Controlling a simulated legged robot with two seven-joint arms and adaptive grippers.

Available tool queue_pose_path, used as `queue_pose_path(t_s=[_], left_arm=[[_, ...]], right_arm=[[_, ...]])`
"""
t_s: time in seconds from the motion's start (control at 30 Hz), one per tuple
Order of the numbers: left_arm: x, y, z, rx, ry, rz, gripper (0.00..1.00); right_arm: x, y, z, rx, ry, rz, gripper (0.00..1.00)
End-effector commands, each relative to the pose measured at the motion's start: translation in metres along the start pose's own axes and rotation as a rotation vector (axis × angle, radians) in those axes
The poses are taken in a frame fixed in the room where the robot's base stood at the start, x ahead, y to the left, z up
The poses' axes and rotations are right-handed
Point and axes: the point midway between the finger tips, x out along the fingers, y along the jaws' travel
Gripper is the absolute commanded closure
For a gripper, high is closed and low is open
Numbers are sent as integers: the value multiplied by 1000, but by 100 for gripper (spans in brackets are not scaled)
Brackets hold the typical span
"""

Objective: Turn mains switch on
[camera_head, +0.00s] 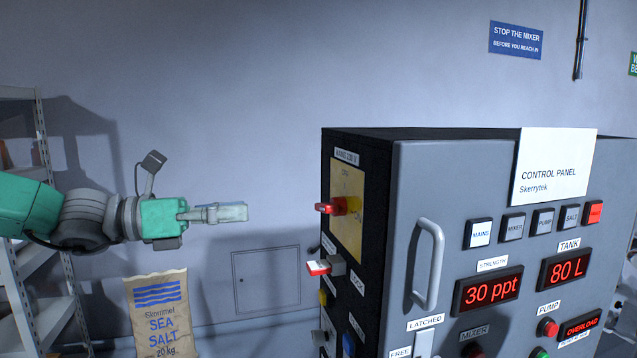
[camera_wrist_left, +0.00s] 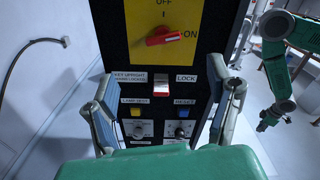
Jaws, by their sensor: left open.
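The mains switch is a red rotary handle (camera_head: 330,208) on a yellow plate (camera_head: 347,185) on the dark side of the control cabinet. In the left wrist view the handle (camera_wrist_left: 165,37) lies nearly level, slightly tilted, with its right end beside the word ON. My left gripper (camera_head: 240,212) is left of the switch with a clear gap, pointing at the cabinet's side. In the left wrist view its fingers (camera_wrist_left: 160,88) are wide apart and empty, below the handle. My right arm shows at the right there; its gripper's jaws are too small to read.
A red and white key handle (camera_head: 318,267) sticks out below the switch, beside a LOCK label. The cabinet (camera_head: 405,160) has a front door handle (camera_head: 426,265); its MAINS lamp (camera_head: 478,233) looks bright. A salt sack (camera_head: 158,310) and shelves (camera_head: 40,140) stand left.

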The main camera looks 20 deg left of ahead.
Motion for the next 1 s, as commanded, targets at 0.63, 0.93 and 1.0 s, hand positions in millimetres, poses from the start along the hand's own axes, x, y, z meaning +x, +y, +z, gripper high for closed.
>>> queue_pose_path(t_s=[0.63, 0.93, 1.0], left_arm=[[110, 4, -2, 1, 1, -2, 26], [132, 3, -2, 2, -1, -2, 26], [132, 3, -2, 3, -2, -2, 26]], right_arm=[[-4, 0, 0, 0, 0, 0, 100], [-6, 0, 0, 1, 0, 0, 100], [-6, 0, 0, 1, 0, 0, 100]])
